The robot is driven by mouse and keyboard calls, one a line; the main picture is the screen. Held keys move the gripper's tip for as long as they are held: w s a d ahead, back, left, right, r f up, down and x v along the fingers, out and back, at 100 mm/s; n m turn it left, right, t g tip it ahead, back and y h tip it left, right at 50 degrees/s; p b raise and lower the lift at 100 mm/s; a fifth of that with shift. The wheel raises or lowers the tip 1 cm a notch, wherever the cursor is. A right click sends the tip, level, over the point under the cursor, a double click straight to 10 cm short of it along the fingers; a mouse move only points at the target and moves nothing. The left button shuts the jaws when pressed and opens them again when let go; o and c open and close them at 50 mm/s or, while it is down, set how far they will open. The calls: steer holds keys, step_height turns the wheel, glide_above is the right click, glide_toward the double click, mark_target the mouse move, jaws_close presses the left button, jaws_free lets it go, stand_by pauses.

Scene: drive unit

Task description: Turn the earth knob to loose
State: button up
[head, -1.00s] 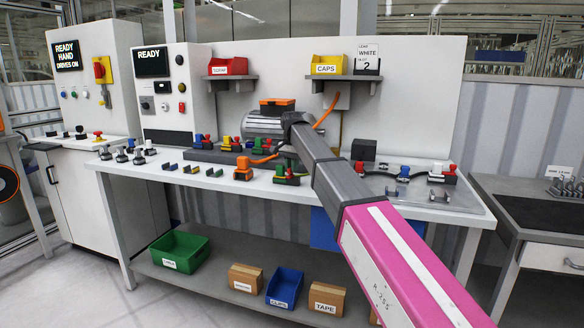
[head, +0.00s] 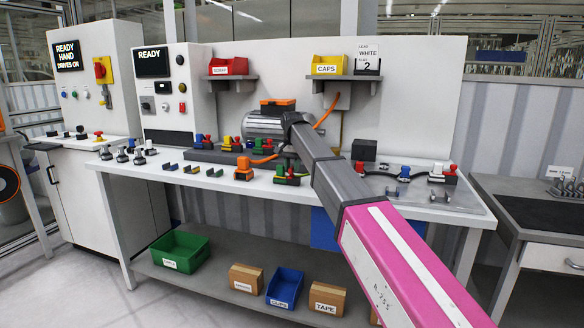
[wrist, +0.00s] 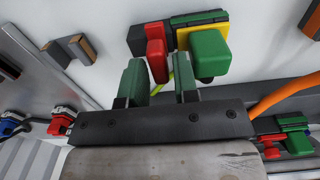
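In the wrist view, a green knob (wrist: 209,50) stands on a yellow base (wrist: 184,40) at the upper middle. A red knob (wrist: 156,60) sits beside it on the left, on the same dark block. I see no readable earth or loose marking. My gripper (wrist: 160,80) is open, with a clear gap between its two dark green fingers. The fingers point toward the block; the red knob shows beyond the gap and the green knob lies just right of the right finger. I cannot tell whether a finger touches either knob. In the head view, my arm hides the gripper.
An orange cable (wrist: 284,94) runs close on the right in the wrist view. Another red and green block (wrist: 291,138) is at lower right. In the head view, the bench carries a grey motor (head: 262,125) and several small coloured connectors. Shelves with bins (head: 328,65) hang behind.

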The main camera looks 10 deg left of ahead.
mark_target(292, 167)
step_height(292, 167, up, 11)
stand_by(0.8)
steer(key=shift+f, duration=0.1)
